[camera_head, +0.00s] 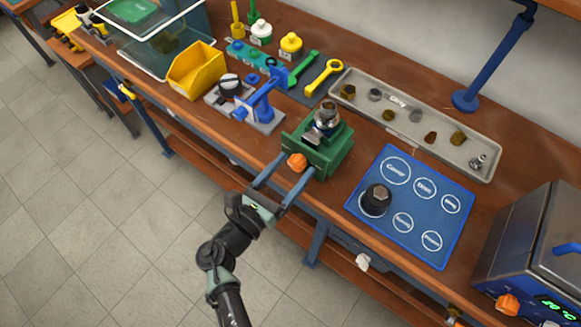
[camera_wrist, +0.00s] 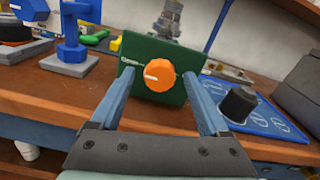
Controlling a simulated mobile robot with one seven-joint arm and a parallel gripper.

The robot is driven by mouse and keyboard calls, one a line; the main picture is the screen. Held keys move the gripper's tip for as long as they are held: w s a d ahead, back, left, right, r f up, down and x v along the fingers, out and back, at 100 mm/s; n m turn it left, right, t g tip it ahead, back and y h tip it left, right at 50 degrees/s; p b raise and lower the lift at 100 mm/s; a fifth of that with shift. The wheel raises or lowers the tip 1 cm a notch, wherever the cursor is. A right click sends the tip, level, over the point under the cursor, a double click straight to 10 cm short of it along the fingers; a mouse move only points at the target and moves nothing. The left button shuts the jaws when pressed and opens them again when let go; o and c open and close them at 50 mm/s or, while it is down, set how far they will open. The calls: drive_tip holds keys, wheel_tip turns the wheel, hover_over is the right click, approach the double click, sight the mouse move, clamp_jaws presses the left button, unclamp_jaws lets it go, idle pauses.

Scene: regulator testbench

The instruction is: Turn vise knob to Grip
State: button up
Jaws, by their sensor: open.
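The green vise (camera_head: 318,150) stands at the front edge of the wooden bench, with a metal part (camera_head: 327,116) in its top. Its orange knob (camera_head: 297,162) sits on the front face. In the wrist view the orange knob (camera_wrist: 160,77) carries a white pointer line that points left, toward a small white label on the green plate (camera_wrist: 150,55); the label's text is too small to read. My gripper (camera_head: 285,178) is open, and its two blue fingers reach toward the knob from the front. In the wrist view the fingers (camera_wrist: 161,90) stand on either side of the knob, apart from it.
A blue mat (camera_head: 425,235) with white circles and a black cap (camera_head: 376,199) lies right of the vise. A blue press (camera_head: 262,102) and a yellow bin (camera_head: 196,70) stand left. A grey tray (camera_head: 450,120) lies behind. The floor in front is clear.

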clamp_jaws()
